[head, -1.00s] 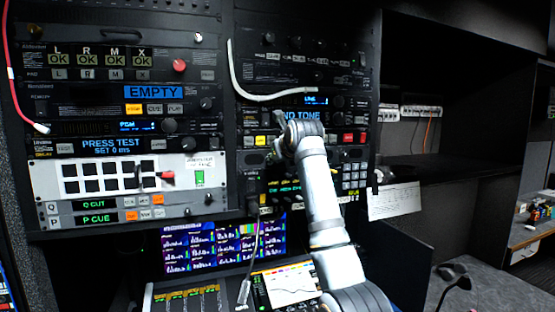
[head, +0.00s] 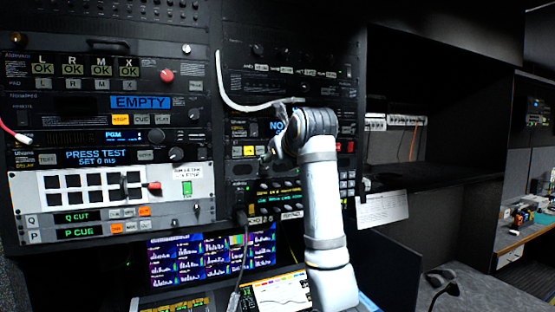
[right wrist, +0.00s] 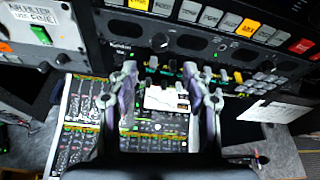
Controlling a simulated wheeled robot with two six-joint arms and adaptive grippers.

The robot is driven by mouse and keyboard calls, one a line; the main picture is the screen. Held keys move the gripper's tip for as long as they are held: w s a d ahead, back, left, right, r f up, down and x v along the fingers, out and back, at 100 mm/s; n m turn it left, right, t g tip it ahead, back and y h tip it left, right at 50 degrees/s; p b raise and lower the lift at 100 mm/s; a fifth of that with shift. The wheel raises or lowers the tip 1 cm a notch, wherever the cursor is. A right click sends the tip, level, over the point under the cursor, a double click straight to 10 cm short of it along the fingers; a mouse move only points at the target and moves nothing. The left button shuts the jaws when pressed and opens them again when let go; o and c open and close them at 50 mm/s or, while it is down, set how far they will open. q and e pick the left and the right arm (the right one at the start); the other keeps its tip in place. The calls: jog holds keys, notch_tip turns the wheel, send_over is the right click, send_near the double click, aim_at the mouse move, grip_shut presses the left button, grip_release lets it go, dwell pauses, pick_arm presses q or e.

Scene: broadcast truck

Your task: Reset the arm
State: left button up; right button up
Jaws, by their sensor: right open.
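My right arm (head: 322,200) rises from the bottom of the head view, in front of the equipment rack. Its wrist bends left, and my right gripper (head: 268,152) shows small and dark against the rack panels, partly hidden by the wrist. In the right wrist view my right gripper (right wrist: 160,78) is open, with two fingers apart and nothing between them. Behind the fingers lie a mixing console (right wrist: 160,125) and a rack panel. I cannot tell how far the fingertips are from the panel. My left gripper is not in view.
The rack holds a white button panel (head: 100,195) with a red plug, an "EMPTY" display (head: 140,102) and a white cable (head: 235,100). A screen (head: 212,258) sits below. A paper sheet (head: 382,210) hangs right of the arm. A dark open shelf is further right.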

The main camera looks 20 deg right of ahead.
jog(key=shift+v, duration=1)
